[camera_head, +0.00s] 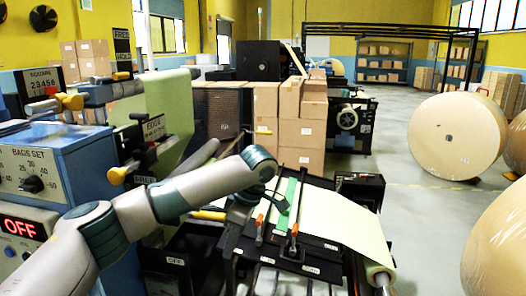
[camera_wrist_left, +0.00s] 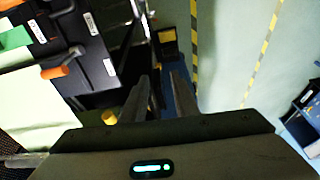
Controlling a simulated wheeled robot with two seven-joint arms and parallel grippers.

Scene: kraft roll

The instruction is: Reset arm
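My left arm comes in from the left in the head view and bends down at the elbow over the machine. My left gripper (camera_head: 232,262) hangs at the left side of the black plate with orange-handled clamps (camera_head: 290,240). Its tips are hard to make out there. In the left wrist view the two dark fingers of the left gripper (camera_wrist_left: 164,82) stand apart with nothing seen between them. The clamp plate (camera_wrist_left: 85,50) lies to their left in that view. My right gripper is in neither view.
A pale paper sheet (camera_head: 345,222) runs over the machine. A blue control cabinet (camera_head: 65,165) with an OFF display (camera_head: 20,228) stands at left. Stacked cartons (camera_head: 300,130) stand behind. Large kraft rolls (camera_head: 455,137) stand on the right floor. Yellow-black floor tape (camera_wrist_left: 195,45) shows below the gripper.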

